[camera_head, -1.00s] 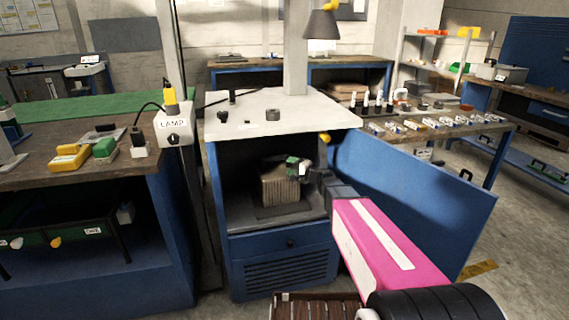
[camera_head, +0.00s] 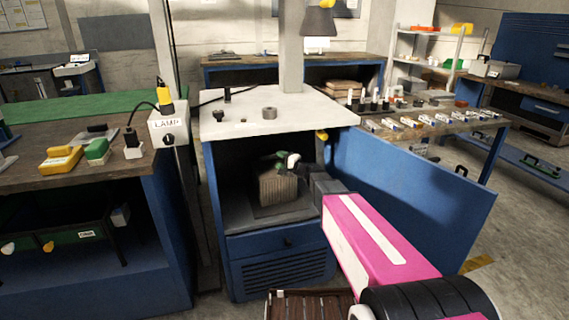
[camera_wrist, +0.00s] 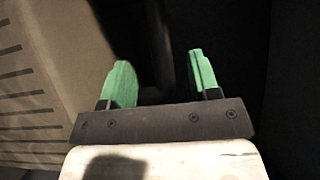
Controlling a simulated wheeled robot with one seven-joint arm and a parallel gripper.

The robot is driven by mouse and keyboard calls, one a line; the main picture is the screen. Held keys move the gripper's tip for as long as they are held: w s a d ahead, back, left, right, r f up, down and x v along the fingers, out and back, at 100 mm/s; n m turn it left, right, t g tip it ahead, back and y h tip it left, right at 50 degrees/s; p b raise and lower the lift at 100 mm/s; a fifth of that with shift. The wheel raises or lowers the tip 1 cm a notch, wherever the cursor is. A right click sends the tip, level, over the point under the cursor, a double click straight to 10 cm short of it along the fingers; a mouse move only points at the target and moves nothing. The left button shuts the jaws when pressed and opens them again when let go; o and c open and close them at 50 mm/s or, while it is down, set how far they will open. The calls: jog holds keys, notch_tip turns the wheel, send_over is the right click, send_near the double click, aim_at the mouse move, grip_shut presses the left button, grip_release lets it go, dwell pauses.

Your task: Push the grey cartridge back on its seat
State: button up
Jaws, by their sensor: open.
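A ribbed grey-beige block (camera_head: 278,190), which looks like the grey cartridge, stands on a dark base (camera_head: 283,209) inside the open blue cabinet. I cannot tell how fully it is seated. My gripper (camera_head: 279,160) reaches into the cabinet, with its green fingertips at the block's upper edge. In the wrist view my gripper (camera_wrist: 158,66) is open, with an empty dark gap between the fingers. A slotted grey-beige face (camera_wrist: 30,85), likely the block's side, fills the left of that view. Whether a finger touches it cannot be told.
The blue cabinet door (camera_head: 410,185) stands open to the right of my arm. The white cabinet top (camera_head: 320,112) lies above the opening, with a small round part (camera_head: 269,113) on it. A drawer (camera_head: 270,243) is below. A lamp switch box (camera_head: 168,128) stands left.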

aim_at(275, 158)
jog(key=x, duration=0.5)
grip_shut()
grip_release()
jog(key=v, duration=1)
jog(key=shift+s+d, duration=0.3)
